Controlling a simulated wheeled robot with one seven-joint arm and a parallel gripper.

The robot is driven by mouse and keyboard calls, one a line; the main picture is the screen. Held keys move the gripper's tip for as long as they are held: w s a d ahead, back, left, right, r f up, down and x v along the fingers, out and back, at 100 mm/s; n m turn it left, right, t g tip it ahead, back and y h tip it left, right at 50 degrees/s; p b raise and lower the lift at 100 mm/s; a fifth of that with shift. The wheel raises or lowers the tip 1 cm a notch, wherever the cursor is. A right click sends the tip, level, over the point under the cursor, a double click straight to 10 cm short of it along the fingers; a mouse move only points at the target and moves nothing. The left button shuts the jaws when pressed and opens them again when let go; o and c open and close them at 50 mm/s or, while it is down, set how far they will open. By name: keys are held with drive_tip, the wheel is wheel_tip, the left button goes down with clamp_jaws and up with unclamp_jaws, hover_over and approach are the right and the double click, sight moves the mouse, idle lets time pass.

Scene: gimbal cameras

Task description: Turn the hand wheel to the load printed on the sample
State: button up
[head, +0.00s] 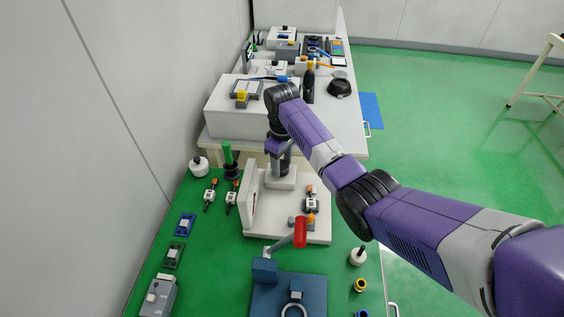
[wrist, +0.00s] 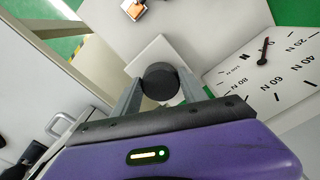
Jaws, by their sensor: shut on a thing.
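My gripper (wrist: 160,92) is shut on a black round knob, which looks like the hand wheel (wrist: 159,78), with one finger on each side. In the head view my gripper (head: 279,160) points down over the white tester base (head: 262,222); the wheel is hidden there. A white dial (wrist: 285,78) with marks from 20 N to 100 N stands at the right of the wrist view. Its dark needle (wrist: 264,50) points toward the upper edge; I cannot tell the exact reading. An orange and white piece (head: 311,201), perhaps the sample, sits on the base; its print is unreadable.
A blue device (head: 265,270) with a red-ended lever (head: 300,232) stands in front of the base. Small sensors and a grey box (head: 159,296) lie on the green table at left. A white bench (head: 235,105) with equipment is behind.

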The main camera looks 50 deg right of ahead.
sight(282, 165)
idle(0.3)
drive_tip(key=o, duration=1.4)
drive_tip(key=shift+r, duration=0.1)
drive_tip(key=shift+r+b, duration=0.5)
drive_tip(key=shift+r, duration=3.35)
